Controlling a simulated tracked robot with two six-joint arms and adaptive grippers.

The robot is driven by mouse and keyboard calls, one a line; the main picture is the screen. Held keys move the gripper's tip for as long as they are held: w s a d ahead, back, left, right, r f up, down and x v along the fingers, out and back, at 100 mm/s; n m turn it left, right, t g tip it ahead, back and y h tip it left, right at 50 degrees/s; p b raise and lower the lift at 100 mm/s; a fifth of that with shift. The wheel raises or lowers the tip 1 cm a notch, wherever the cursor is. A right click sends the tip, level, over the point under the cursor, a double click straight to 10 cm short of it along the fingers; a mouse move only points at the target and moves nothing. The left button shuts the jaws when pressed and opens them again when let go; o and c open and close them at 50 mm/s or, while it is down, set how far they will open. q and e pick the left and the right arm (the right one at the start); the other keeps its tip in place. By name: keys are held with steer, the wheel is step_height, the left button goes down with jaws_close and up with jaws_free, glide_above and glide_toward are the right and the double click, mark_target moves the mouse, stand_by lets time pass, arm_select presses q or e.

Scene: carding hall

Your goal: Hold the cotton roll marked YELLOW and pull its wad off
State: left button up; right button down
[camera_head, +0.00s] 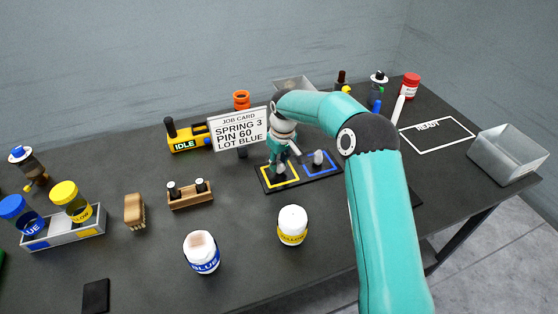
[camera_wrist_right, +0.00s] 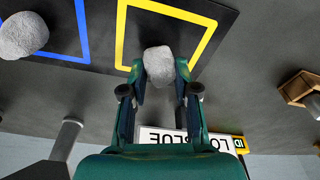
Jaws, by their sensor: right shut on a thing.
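The cotton roll marked YELLOW (camera_head: 292,226) stands upright on the table, white with a yellow band, and no gripper touches it. My right gripper (camera_head: 280,158) is away from it, pointing down over the yellow-framed square (camera_head: 293,181) of a black mat. In the right wrist view my right gripper (camera_wrist_right: 160,70) is shut on a grey wad (camera_wrist_right: 158,62), at the yellow frame (camera_wrist_right: 208,50). I cannot tell whether the wad touches the mat. Another grey wad (camera_head: 318,158) lies in the blue-framed square (camera_head: 333,168). My left gripper is not in view.
A cotton roll marked BLUE (camera_head: 202,254) stands left of the YELLOW one, with a brownish top. A job card (camera_head: 240,131) stands behind the mat. A wooden holder (camera_head: 190,197), a brush (camera_head: 134,212) and a two-cup tray (camera_head: 65,238) are at left; a metal bin (camera_head: 508,157) is at right.

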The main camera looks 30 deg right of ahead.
mark_target(282, 165)
steer(key=c, duration=0.9)
jaws_free()
steer(key=shift+o, duration=0.2)
step_height(282, 165, up, 12)
steer(key=s+b, duration=0.1)
steer(key=shift+s, duration=0.35)
